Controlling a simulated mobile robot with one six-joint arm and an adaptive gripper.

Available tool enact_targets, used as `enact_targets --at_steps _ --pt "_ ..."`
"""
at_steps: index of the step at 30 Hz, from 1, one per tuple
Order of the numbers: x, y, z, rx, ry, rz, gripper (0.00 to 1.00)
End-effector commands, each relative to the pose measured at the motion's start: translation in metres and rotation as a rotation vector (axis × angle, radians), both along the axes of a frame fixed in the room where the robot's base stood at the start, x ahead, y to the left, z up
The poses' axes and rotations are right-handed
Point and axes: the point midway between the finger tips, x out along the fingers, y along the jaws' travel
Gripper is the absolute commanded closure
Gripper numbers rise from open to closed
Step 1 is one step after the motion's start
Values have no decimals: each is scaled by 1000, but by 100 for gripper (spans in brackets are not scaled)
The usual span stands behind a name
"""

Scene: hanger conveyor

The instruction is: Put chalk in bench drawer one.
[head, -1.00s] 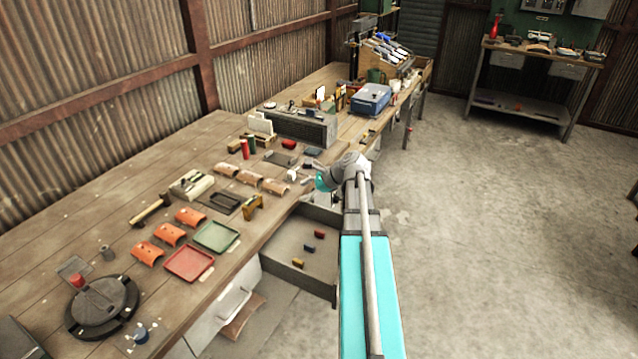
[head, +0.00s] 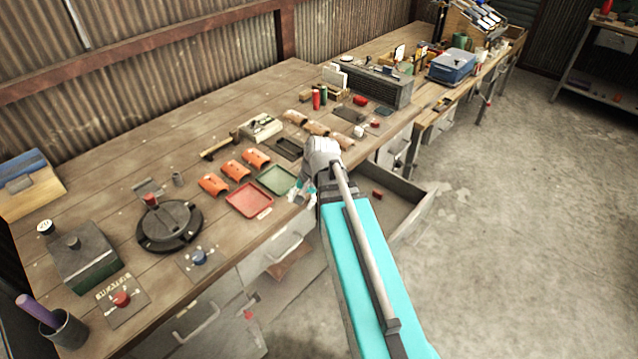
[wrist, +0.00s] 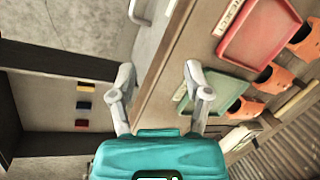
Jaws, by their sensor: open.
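My gripper (head: 303,190) is over the bench's front edge, beside the green tray; the wrist view shows its two fingers (wrist: 157,69) apart with nothing between them. An open drawer (head: 412,222) sticks out of the bench to the right of my gripper, partly hidden by my arm. In the head view only the red block (head: 377,194) shows clearly. I cannot tell for sure which thing is the chalk, or which drawer is drawer one.
A red tray (head: 249,200) and a green tray (head: 277,180) lie near the bench edge, with orange curved pieces (head: 236,171) behind. A black round base (head: 169,226) stands at left. A white drawer front with a handle (head: 197,322) is below. The floor at right is clear.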

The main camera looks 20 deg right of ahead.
Motion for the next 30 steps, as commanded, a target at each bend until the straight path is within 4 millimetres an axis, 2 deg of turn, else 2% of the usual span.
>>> enact_targets --at_steps 1,6,12,18,21,30 --pt "-8 12 -5 -32 1 69 37" --pt "-26 42 -24 -143 6 302 37" --pt "-44 65 -66 -245 15 528 37" --pt "-51 74 -95 -290 22 628 37" --pt "-54 76 -103 -301 24 656 37" --pt "-55 78 -107 -312 26 681 37"
